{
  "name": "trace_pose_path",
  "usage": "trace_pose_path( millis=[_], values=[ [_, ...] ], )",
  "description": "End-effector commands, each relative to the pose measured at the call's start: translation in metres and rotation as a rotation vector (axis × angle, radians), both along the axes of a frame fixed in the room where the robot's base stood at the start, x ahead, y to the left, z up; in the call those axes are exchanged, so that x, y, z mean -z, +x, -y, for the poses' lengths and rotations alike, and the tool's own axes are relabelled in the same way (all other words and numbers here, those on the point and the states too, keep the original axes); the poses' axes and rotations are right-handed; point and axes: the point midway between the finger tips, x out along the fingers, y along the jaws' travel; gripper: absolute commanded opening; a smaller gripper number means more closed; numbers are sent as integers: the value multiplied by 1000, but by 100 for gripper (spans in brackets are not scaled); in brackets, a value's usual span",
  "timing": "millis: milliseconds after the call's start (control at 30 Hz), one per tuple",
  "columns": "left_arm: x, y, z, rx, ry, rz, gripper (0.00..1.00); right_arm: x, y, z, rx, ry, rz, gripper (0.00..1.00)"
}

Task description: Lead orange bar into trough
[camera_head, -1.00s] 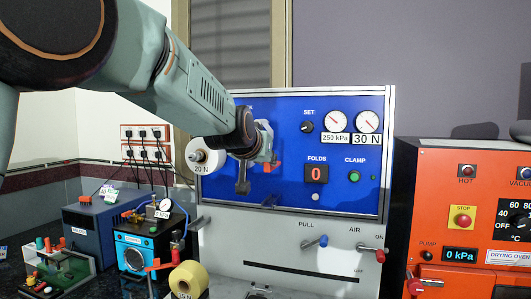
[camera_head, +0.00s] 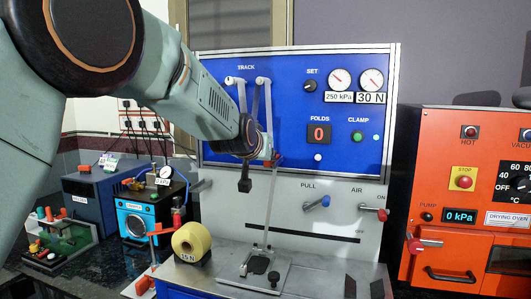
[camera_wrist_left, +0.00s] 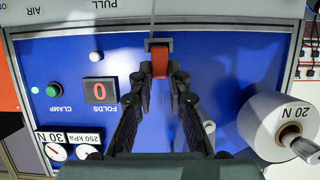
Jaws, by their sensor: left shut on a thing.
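My left gripper (camera_head: 270,157) is in front of the blue panel, left of and slightly below the FOLDS display. It is shut on an orange bar (camera_wrist_left: 160,60), which sits between the fingertips in the left wrist view. A grey bracket-like piece (camera_wrist_left: 148,43) is at the bar's end. A thin pale strip (camera_head: 269,205) runs from near the gripper down to a metal plate (camera_head: 278,266) on the machine's bench. I cannot make out the trough for certain. My right gripper is not in view.
The folds display (camera_head: 319,133) reads 0. PULL (camera_head: 318,203) and AIR (camera_head: 376,211) levers stick out below the panel. A yellow roll (camera_head: 191,241) stands left of the plate. A white 20 N roll (camera_wrist_left: 275,122) shows in the wrist view. An orange drying oven (camera_head: 450,150) is at right.

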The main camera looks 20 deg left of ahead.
Motion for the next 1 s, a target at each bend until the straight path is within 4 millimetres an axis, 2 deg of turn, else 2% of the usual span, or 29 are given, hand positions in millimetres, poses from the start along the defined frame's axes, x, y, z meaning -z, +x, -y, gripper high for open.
trace_pose_path(
  millis=[233,267,567,867,1000],
  values=[
    [0,1,0,0,0,1,0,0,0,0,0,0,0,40],
    [0,1,0,0,0,1,17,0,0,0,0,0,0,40],
    [0,1,0,0,1,0,42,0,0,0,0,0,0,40],
    [0,0,0,0,1,-1,43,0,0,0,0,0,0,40],
    [-4,-8,0,0,0,1,43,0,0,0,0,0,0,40]
  ],
)
